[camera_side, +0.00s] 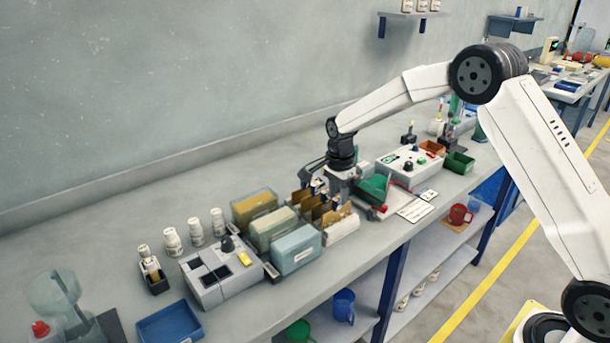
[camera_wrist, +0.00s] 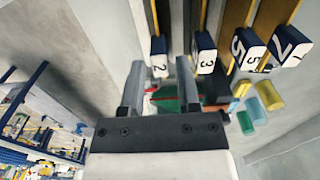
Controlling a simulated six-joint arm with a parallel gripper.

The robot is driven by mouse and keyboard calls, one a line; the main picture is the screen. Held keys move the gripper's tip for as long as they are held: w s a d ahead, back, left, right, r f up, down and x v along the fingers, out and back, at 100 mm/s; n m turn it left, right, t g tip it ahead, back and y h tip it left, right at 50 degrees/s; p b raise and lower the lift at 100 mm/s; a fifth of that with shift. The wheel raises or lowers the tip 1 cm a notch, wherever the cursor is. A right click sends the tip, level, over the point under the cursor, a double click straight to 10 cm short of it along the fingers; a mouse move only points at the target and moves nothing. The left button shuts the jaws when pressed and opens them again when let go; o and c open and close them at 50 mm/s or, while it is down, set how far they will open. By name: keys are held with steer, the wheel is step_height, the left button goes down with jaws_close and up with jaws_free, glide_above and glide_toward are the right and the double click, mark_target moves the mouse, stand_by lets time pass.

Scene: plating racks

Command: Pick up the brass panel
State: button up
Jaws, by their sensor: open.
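Several brass-coloured panels (camera_side: 323,211) stand upright, side by side, in a rack in the middle of the bench in the side view. In the wrist view, thin panels, some of them brass-coloured (camera_wrist: 268,22), run away from blue end blocks with white number faces, among them 2, 3 (camera_wrist: 205,66) and 5. Which is the brass panel meant, I cannot tell. My gripper (camera_side: 338,188) is close to the panels at the rack's back right. In the wrist view my gripper (camera_wrist: 160,78) is open, with no panel visible between its fingers. Its fingertips are hidden in the side view.
Yellow, cream and pale blue tanks (camera_side: 295,250) stand left of the rack. A green-topped item (camera_side: 374,189) and a control box (camera_side: 408,163) stand right. The bench's back left is clear.

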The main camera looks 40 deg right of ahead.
mark_target(337, 214)
steer(key=shift+f, duration=1.8)
jaws_close()
